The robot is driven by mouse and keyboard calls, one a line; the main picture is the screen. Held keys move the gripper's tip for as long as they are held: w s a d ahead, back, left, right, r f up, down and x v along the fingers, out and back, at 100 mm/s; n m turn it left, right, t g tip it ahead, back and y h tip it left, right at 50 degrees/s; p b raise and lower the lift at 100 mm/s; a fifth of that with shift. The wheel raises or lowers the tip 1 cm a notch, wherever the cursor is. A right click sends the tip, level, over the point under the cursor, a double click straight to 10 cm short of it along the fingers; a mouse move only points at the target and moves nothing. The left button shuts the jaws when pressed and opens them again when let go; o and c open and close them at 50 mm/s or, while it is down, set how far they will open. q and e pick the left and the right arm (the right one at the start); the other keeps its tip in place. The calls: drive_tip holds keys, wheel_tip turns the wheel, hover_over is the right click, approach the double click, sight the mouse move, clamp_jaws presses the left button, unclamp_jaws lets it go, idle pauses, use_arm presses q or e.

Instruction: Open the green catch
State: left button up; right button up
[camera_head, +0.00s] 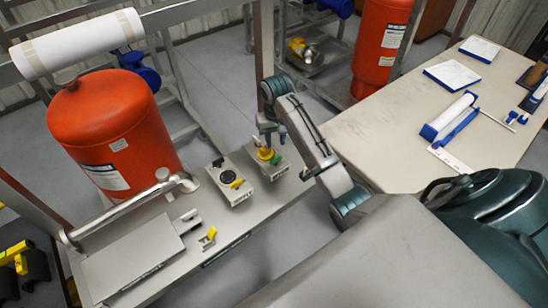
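The green catch (276,160) is a small green piece on top of a light grey box (270,172) on the bench. A yellow round part (265,153) sits beside it on the same box. My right gripper (268,142) points down just above this box, close over the yellow part and the green catch. Its fingers are small and partly overlap the parts below, so I cannot tell their gap or any contact. My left gripper is not in view.
A second grey box (238,194) with a black dial and yellow catch stands to the left. An orange tank (110,130), a pipe and a flat grey plate (133,259) are further left. A beige table (390,130) with papers and tools is at right. A metal post rises behind my gripper.

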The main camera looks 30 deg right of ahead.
drive_tip(key=n, duration=0.2)
drive_tip(key=r+n, duration=0.1)
drive_tip(key=n, duration=0.1)
idle(0.4)
drive_tip(key=shift+f, duration=0.1)
